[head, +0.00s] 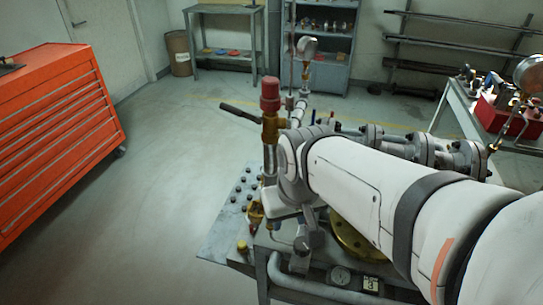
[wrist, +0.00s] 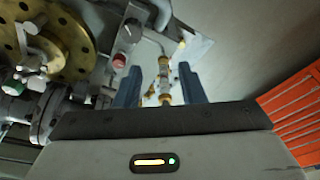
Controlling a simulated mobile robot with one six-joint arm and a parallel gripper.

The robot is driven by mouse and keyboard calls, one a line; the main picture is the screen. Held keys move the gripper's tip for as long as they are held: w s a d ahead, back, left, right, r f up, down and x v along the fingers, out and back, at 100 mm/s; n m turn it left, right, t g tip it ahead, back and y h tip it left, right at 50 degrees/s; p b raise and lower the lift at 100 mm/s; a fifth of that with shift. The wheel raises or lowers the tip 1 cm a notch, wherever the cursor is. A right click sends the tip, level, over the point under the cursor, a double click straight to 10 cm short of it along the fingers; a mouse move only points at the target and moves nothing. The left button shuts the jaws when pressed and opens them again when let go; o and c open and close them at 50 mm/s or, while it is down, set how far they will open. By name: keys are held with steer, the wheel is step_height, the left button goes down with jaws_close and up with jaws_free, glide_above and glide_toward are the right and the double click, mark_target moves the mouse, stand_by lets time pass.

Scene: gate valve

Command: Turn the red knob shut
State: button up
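A red knob (wrist: 119,61) shows in the wrist view, on a grey plate to the left of my gripper (wrist: 158,88). The knob stands apart from my fingers. My two blue-grey fingers are spread with a gap between them. A slim brass fitting (wrist: 165,82) appears in that gap; I cannot tell how far beyond the fingertips it lies. In the head view, a brass valve with a red cap (head: 270,95) stands upright at the bench, left of my arm. My fingertips are not clear there, and I cannot match the wrist-view knob with certainty.
A round brass flange (wrist: 60,45) and grey pipework lie left in the wrist view. An orange drawer cabinet (head: 55,130) stands left in the head view. The bench top (head: 228,225) carries several bolts. Open floor (head: 165,190) lies between cabinet and bench.

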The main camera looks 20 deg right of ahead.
steer(key=shift+s+a+r, duration=0.1)
steer(key=shift+s+a, duration=0.1)
steer(key=shift+s, duration=0.05)
steer(key=shift+o, duration=1.4)
steer(key=shift+w+d, duration=0.15)
steer(key=shift+w, duration=0.3)
steer(key=shift+o, duration=0.3)
steer(key=w+d+f+n+g+b, duration=0.1)
steer(key=w+d+f+n, duration=0.2)
steer(key=w, duration=0.4)
steer(key=shift+d+f+g, duration=0.3)
steer(key=shift+d+f, duration=0.45)
steer(key=shift+d, duration=0.25)
steer(key=w+d+f+n, duration=0.1)
steer(key=w+d+f, duration=0.1)
steer(key=d+f, duration=0.1)
steer(key=w+d+f+n+g, duration=0.1)
steer(key=w+d+f, duration=0.2)
steer(key=shift+n+b, duration=0.3)
steer(key=shift+n, duration=0.1)
steer(key=shift+w+d+f, duration=0.1)
steer(key=shift+d+f, duration=0.1)
steer(key=shift+f, duration=0.05)
step_height(320, 180, down, 8)
steer(key=shift+r, duration=0.25)
steer(key=shift+c, duration=0.3)
steer(key=c, duration=0.9)
